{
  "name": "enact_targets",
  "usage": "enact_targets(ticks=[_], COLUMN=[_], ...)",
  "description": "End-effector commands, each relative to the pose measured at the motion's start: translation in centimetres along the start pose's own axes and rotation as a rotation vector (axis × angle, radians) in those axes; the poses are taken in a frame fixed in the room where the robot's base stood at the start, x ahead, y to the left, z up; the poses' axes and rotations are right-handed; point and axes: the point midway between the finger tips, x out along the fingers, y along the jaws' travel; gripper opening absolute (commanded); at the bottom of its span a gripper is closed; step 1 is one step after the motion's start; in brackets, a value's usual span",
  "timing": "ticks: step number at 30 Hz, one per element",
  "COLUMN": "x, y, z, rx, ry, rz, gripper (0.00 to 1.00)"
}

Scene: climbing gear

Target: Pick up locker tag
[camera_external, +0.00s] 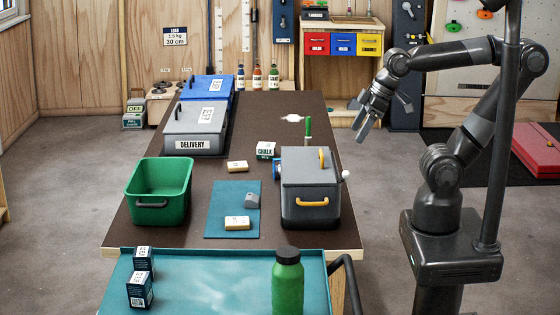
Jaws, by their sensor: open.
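I cannot tell for sure which thing is the locker tag. A grey angular piece (252,201) also sits on the mat. My gripper (364,130) is open and appears empty, pointing down, right of the table's right edge and apart from all these items.
A lidded grey box (311,205) with yellow handles stands at the table's right. A green bin (160,190) stands at the left, with a grey delivery box (195,130) behind. A teal tray (210,285) with a green bottle (287,285) is in front.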

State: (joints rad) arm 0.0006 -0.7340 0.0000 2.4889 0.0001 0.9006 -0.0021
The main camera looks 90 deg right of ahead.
Motion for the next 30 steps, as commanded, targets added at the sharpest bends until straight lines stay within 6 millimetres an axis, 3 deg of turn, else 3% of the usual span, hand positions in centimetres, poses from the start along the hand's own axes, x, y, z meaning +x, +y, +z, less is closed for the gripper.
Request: enact_targets(ticks=[7,14,23,30], x=[1.7,5.1,11.8,18.7], y=[0.3,0.8,1.6,2.4], z=[-4.5,-9.7,-15.4,-18.7], rx=[-0.009,-0.022,-0.037,-0.049], ry=[-0.075,-0.16,-0.269,-0.356], rz=[0.002,0.003,0.0,-0.005], gripper=[0.78,0.78,0.78,0.78])
